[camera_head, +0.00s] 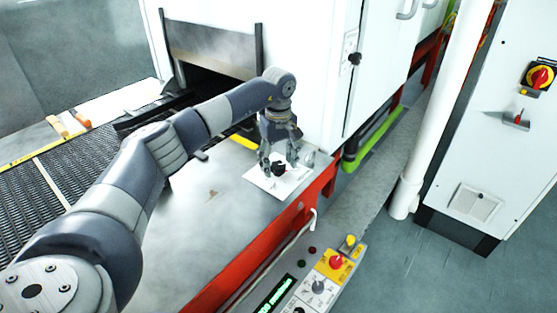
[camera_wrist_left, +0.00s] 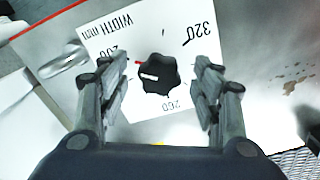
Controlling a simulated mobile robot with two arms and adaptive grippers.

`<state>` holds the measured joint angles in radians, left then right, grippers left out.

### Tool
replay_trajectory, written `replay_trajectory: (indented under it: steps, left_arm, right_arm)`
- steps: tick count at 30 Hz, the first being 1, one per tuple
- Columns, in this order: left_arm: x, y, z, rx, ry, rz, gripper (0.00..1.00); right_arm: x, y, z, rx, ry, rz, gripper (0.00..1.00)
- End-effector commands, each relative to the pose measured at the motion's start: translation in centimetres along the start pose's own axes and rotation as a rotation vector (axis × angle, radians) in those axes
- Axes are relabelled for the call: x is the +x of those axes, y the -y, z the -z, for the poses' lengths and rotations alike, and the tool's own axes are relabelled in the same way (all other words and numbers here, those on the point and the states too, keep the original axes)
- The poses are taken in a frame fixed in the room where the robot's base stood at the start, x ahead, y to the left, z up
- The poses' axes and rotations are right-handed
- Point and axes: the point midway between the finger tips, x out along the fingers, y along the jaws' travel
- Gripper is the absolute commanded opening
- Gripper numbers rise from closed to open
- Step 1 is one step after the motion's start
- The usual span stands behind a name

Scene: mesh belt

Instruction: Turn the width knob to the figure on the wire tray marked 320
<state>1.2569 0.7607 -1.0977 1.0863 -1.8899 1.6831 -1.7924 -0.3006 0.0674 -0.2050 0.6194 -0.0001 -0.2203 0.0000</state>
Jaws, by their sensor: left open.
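The width knob (camera_wrist_left: 162,68) is black and lobed, on a white plate (camera_wrist_left: 108,38) marked "WIDTH mm" with figures 200, 260 and 320. In the left wrist view its white line lies on its left part, and a small red mark sits at its upper left, near the partly hidden 200. The figure 320 is at the upper right. My left gripper (camera_wrist_left: 157,78) is open, one finger either side of the knob, with gaps visible. In the head view the knob (camera_head: 278,169) sits below my left gripper (camera_head: 279,160). No wire tray is identifiable.
The plate lies on a grey metal top with a red frame edge (camera_head: 262,251). A bright metal part (camera_wrist_left: 66,58) stands beside the plate. A mesh belt (camera_head: 82,165) runs to the left, and a control panel (camera_head: 318,286) is in front.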

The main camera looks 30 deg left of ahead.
Motion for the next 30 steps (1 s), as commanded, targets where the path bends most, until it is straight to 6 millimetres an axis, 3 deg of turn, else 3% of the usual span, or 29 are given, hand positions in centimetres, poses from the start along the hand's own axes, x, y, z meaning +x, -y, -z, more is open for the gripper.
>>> replay_trajectory:
  steps: [7,12,13,23,30]
  left_arm:
    - [0.1,0.0,0.0,0.000,0.000,0.000,0.57]
    - [0.1,0.0,0.0,0.000,0.000,0.000,0.18]
    - [0.1,0.0,0.0,0.000,0.000,0.000,0.15]
    - [0.1,0.0,0.0,-0.024,0.001,0.000,0.15]
    - [0.0,-0.1,0.0,-0.140,0.000,0.001,0.15]
  right_arm:
    - [0.0,-0.7,-0.1,-0.002,0.001,-0.008,0.40]
    - [0.0,-1.2,-0.1,-0.001,0.002,-0.014,0.40]
    - [0.0,-1.3,-0.2,0.000,0.002,-0.015,0.40]
    - [-0.1,-1.5,-0.1,0.001,0.001,-0.018,0.40]
    - [-0.1,-1.5,-0.1,0.001,0.001,-0.017,0.40]
